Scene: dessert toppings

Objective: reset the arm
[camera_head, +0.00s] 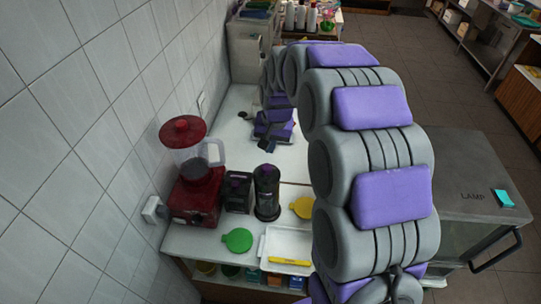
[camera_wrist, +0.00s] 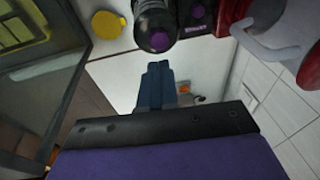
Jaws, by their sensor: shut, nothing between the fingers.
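My arm, with grey joints and purple pads, rises along the right of the counter in the head view and bends over at the far end. My gripper (camera_head: 263,146) hangs at that far end, over the white counter (camera_head: 228,127). In the wrist view my gripper's dark blue fingers (camera_wrist: 157,70) are together, with nothing between them. They point toward a dark cylinder with a purple centre (camera_wrist: 157,30), which stands apart from them.
A red blender (camera_head: 195,185), a small dark box (camera_head: 237,192) and a black cylinder (camera_head: 267,192) stand by the tiled wall. Green (camera_head: 237,240) and yellow (camera_head: 302,207) round items and a white tray (camera_head: 268,244) lie nearer. A grey metal cabinet (camera_head: 470,180) stands right.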

